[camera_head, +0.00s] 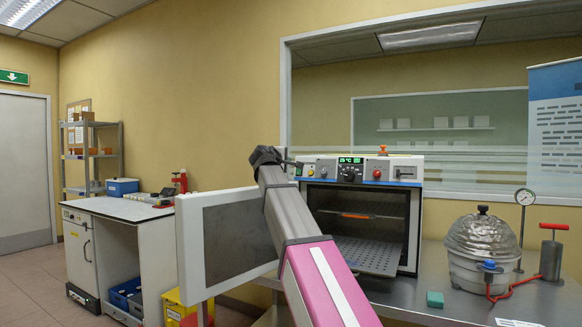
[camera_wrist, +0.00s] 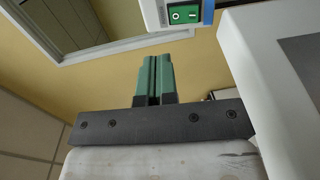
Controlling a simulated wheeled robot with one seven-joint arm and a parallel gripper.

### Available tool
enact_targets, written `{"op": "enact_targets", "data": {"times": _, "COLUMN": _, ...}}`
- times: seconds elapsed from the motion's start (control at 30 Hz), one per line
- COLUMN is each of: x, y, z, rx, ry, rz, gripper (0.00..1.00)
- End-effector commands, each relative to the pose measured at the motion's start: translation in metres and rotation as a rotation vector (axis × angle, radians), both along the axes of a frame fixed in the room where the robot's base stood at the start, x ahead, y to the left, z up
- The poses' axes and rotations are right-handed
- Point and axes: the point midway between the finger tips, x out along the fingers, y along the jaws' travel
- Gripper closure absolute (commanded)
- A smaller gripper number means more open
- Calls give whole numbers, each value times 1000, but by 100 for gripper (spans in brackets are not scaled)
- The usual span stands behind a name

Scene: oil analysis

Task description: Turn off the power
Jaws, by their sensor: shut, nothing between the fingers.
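The oven (camera_head: 361,212) stands on the metal bench in the head view, its door (camera_head: 230,238) swung open to the left. Its top panel has a display (camera_head: 350,160) with lit green digits, knobs and a red button. In the head view my gripper (camera_head: 292,163) is at the panel's left end.
The open door's white edge (camera_wrist: 255,70) stands close on the right in the wrist view. A silver domed vessel (camera_head: 480,247), a gauge (camera_head: 525,197) and a red-handled pump (camera_head: 552,252) stand right of the oven. A small green block (camera_head: 435,299) lies on the bench (camera_head: 470,307).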

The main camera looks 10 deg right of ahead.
Motion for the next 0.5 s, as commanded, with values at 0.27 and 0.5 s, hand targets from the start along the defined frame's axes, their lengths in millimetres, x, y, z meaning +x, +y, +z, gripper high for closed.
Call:
{"op": "enact_targets", "data": {"times": 0.27, "x": -31, "y": 22, "z": 12, "rx": 1, "ry": -1, "rz": 0, "gripper": 100}}
{"op": "enact_targets", "data": {"times": 0.5, "x": -35, "y": 26, "z": 15, "rx": 1, "ry": 1, "rz": -1, "gripper": 100}}
